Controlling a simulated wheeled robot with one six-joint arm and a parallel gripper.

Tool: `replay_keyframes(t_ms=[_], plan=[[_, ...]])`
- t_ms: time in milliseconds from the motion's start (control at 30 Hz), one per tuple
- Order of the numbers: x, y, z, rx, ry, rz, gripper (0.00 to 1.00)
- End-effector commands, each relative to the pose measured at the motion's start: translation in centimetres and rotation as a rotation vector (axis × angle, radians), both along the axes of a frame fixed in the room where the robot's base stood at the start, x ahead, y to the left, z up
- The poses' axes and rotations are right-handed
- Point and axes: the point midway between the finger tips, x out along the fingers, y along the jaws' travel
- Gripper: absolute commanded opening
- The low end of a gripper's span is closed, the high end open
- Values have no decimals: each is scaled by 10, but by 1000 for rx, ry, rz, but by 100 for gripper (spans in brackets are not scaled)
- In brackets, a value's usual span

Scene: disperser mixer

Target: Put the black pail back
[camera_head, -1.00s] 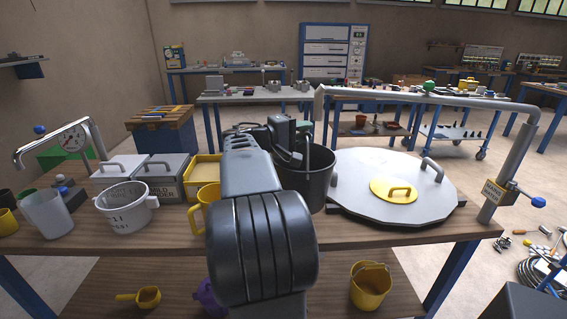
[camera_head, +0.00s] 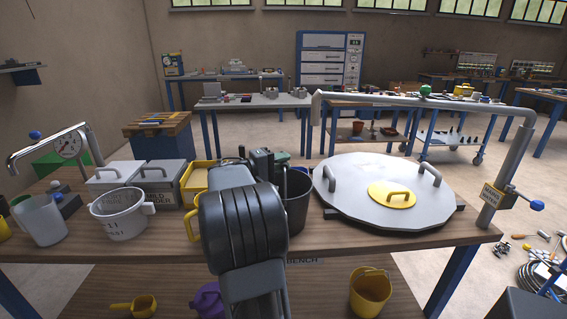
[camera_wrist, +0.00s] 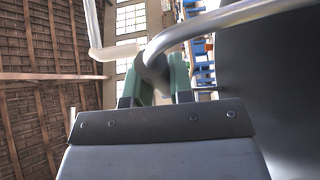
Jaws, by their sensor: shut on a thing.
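The black pail (camera_head: 298,205) is behind my arm in the head view, upright, just left of the big round grey lid (camera_head: 340,195). My arm hides its left part, and I cannot tell whether its base touches the bench. My gripper (camera_head: 270,160) is over the pail's rim side, largely hidden by my arm. In the wrist view my gripper's green fingers (camera_wrist: 155,82) are shut on a grey metal bail handle (camera_wrist: 200,28). The pail's dark wall (camera_wrist: 285,95) fills the right side of that view.
The wooden bench (camera_head: 400,242) also holds a white pail (camera_head: 122,215), grey boxes (camera_head: 165,185) and a yellow tray (camera_head: 198,180). A pipe frame (camera_head: 420,95) spans above the lid. A yellow pail (camera_head: 370,290) stands on the lower shelf. The bench front is fairly clear.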

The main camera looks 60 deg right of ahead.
Motion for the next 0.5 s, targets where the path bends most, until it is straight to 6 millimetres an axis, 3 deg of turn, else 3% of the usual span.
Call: replay_keyframes(t_ms=[333,367,500], plan=[[0,0,-3,-3,-1,0,0],[0,0,-3,-1,0,0,22],[0,0,-2,-1,0,0,35]])
